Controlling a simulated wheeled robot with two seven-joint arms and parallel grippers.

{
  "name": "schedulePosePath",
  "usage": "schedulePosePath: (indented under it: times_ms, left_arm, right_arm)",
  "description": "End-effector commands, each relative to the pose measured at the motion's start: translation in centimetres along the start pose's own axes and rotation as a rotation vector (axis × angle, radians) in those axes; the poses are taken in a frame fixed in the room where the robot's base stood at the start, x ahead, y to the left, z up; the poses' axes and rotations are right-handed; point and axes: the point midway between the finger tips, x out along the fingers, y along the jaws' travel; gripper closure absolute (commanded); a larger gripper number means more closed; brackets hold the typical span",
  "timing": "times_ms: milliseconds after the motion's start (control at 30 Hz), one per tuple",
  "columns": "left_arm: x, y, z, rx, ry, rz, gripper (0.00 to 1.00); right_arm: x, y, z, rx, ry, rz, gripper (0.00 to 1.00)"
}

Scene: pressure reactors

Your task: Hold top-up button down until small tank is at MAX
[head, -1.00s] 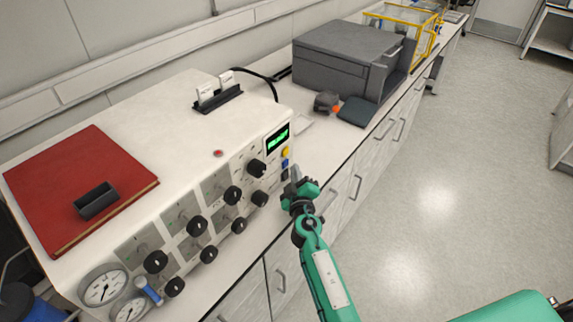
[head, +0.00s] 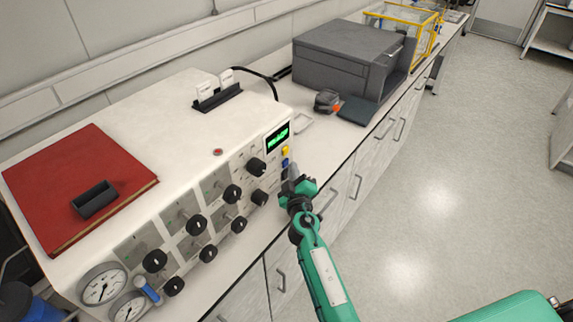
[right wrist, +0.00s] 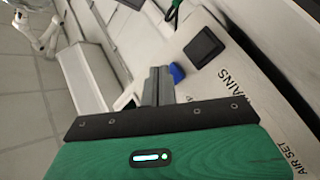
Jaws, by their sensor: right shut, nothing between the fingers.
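The white reactor cabinet (head: 150,120) has a green-lit display (head: 278,136) at the right end of its front. Below the display are a yellow button (head: 285,151) and a blue button (head: 285,162). I cannot read which one is the top-up button, and I cannot make out the small tank's level. My right gripper (head: 292,168) is shut and empty, its tips close beside the blue button. In the right wrist view the shut fingers (right wrist: 158,85) lie right next to the blue button (right wrist: 177,73); I cannot tell whether they touch it. My left gripper is not in view.
Black knobs (head: 232,193) and two gauges (head: 103,287) cover the cabinet front. A black square switch (right wrist: 203,46) sits by the blue button. A red book (head: 75,180) lies on top. A grey machine (head: 345,58) stands farther along the bench. The floor at right is clear.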

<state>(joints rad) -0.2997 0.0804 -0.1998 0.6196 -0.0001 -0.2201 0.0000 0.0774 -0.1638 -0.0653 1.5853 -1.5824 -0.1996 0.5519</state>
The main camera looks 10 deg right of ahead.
Motion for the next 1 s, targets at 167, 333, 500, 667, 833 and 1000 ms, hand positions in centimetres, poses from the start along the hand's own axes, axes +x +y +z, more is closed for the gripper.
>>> schedulePosePath:
  times_ms: [167,333,500,667,833,1000]
  left_arm:
    - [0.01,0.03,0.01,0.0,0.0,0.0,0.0]
    - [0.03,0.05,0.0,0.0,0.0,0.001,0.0]
    - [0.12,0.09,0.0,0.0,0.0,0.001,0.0]
    - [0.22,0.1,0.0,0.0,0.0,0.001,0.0]
    - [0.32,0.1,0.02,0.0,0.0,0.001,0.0]
    - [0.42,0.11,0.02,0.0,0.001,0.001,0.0]
  right_arm:
    - [0.03,-0.03,-0.04,0.0,0.0,0.0,1.0]
    - [0.05,-0.03,-0.04,0.0,0.0,0.0,1.0]
    - [0.15,-0.12,-0.1,0.0,0.0,0.0,1.0]
    - [0.28,-0.23,-0.2,0.0,0.0,0.0,1.0]
    - [0.44,-0.32,-0.32,0.0,0.0,0.0,1.0]
    - [0.59,-0.42,-0.45,0.001,0.001,0.0,1.0]
